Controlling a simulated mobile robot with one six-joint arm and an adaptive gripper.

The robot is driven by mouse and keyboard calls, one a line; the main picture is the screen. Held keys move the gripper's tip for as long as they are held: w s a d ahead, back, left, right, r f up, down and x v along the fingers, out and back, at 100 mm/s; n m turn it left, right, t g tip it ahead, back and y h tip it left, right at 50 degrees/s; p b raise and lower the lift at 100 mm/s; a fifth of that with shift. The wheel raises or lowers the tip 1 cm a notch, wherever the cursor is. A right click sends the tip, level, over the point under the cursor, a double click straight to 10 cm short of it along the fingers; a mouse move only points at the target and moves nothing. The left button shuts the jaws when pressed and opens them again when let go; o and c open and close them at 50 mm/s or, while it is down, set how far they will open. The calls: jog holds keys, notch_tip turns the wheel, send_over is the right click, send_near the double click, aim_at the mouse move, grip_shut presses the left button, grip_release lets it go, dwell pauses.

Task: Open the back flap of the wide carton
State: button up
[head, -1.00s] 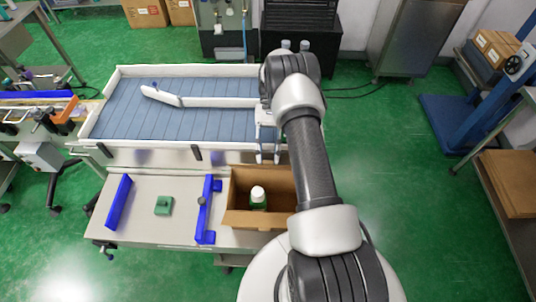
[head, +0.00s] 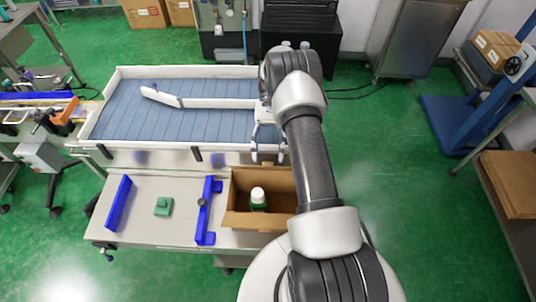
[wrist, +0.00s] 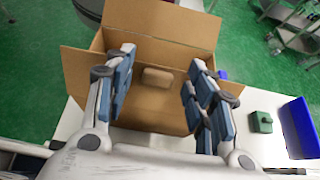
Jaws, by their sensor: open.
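The wide carton (head: 240,218) is a brown box on the table, with its top at least partly open. A flap leans outward at its front. In the wrist view the carton (wrist: 165,30) lies ahead of my gripper, with flaps spread at its far side and sides. Its back edge is mostly hidden by my gripper in that view, so I cannot tell how the back flap lies. My gripper (head: 268,156) is just behind the carton's back edge, in the head view. In the wrist view my gripper (wrist: 162,82) is open, its fingers apart and nothing held.
A white-capped green bottle (head: 257,197) appears inside the carton. Blue rails (head: 119,203) and a green block (head: 163,206) are on the table to the left. A blue-grey conveyor (head: 170,118) with white walls runs behind the carton.

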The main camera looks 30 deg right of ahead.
notch_tip(320, 180, up, 9)
jog(key=shift+f, duration=0.2)
